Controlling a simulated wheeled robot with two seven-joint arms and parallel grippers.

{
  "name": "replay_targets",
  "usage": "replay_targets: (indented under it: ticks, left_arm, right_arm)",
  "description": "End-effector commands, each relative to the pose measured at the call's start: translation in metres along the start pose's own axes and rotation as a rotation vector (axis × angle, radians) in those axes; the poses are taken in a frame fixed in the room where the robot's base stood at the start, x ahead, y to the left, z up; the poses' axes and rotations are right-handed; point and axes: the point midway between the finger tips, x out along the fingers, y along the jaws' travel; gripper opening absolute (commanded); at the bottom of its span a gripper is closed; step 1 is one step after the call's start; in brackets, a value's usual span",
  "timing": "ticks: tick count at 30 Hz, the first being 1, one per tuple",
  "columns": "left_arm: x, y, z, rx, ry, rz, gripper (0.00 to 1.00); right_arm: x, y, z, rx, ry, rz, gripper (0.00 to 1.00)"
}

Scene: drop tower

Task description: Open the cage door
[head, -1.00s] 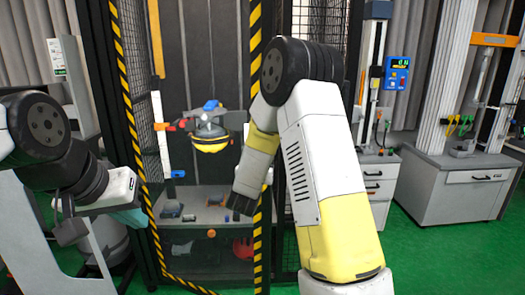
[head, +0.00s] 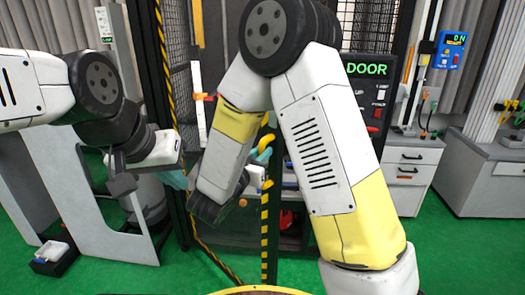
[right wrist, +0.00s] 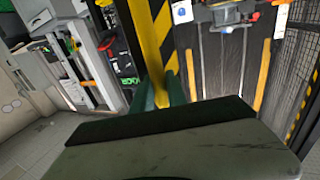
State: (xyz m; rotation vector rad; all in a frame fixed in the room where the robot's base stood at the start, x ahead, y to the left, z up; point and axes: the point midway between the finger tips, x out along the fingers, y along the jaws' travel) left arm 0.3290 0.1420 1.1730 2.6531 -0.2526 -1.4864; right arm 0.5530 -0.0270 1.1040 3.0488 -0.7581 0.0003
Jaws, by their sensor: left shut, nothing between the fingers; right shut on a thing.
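The cage door's black-and-yellow striped edge (head: 270,225) shows just right of my right forearm; I cannot tell how far the door stands open. My left gripper (head: 172,178) is shut and empty, left of the cage front.
A control panel (head: 368,90) with a green DOOR sign is right of the cage, partly behind my right arm. A grey drawer bench (head: 415,165) stands farther right. A small bin (head: 52,258) is on the green floor at the left. The floor in front is mostly clear.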

Motion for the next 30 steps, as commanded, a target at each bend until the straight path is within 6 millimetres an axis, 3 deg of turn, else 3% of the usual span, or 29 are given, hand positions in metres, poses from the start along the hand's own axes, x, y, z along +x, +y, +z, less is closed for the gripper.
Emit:
replay_targets:
  ticks: [5,6,9,20,25,30]
  left_arm:
    - [0.0,0.0,0.0,0.0,0.0,0.0,0.0]
    - [0.0,0.0,0.0,0.0,0.0,0.0,0.0]
    - [0.0,0.0,0.0,0.0,0.0,0.0,0.0]
    - [0.0,0.0,0.0,0.0,0.0,0.0,0.0]
    - [0.0,0.0,0.0,0.0,0.0,0.0,0.0]
    - [0.0,0.0,0.0,0.0,0.0,0.0,0.0]
  right_arm:
    - [0.0,0.0,0.0,0.0,0.0,0.0,0.0]
    - [0.0,0.0,0.0,0.0,0.0,0.0,0.24]
    - [0.0,0.0,0.0,0.001,0.0,0.0,0.4]
    - [0.003,0.001,0.0,0.001,0.0,0.0,0.4]
    - [0.02,0.009,0.0,0.001,0.0,0.003,0.4]
    - [0.051,0.02,0.0,0.001,-0.001,0.005,0.4]
